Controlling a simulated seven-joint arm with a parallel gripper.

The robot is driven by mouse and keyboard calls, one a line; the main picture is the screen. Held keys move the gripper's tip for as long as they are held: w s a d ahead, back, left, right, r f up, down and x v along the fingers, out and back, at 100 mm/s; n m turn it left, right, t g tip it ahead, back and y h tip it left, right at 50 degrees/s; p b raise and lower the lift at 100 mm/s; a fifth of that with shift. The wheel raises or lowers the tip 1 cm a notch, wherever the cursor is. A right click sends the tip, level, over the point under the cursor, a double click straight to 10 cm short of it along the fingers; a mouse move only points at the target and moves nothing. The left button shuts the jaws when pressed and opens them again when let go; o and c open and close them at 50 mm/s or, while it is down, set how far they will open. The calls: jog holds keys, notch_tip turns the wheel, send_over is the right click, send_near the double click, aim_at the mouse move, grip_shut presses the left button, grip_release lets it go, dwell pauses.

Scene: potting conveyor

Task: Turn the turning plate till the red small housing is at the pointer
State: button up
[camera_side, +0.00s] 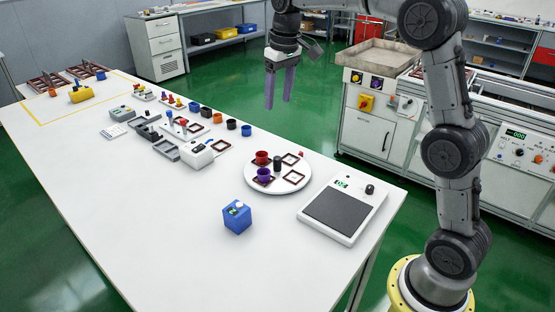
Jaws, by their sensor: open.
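The turning plate (292,191) is a white round disc on the white table. On it the red small housing (261,158) stands at the back left, in or on a dark square frame. A purple housing (264,175) stands in front of it at the left. Two square frames at the right of the plate look empty. A dark upright knob (277,163) stands near the plate's middle. A small red piece (302,154) at the plate's back right edge may be the pointer; it is too small to tell. My gripper (278,104) is open and empty, above and behind the plate, apart from it.
A blue cube (237,221) stands in front of the plate. A scale with a dark pad (337,213) lies to its right. A white device (197,155) and several small parts, cups and trays stand behind left. The table's front left is clear.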

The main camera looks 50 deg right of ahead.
jog(key=g, duration=0.2)
send_over(277, 158)
notch_tip(277, 158, down, 8)
jog(key=shift+m, duration=0.3)
notch_tip(277, 158, down, 14)
jog(key=shift+f, duration=0.2)
jog(key=shift+c, duration=0.3)
grip_shut()
jog(key=shift+r, duration=0.1)
dwell(0.5)
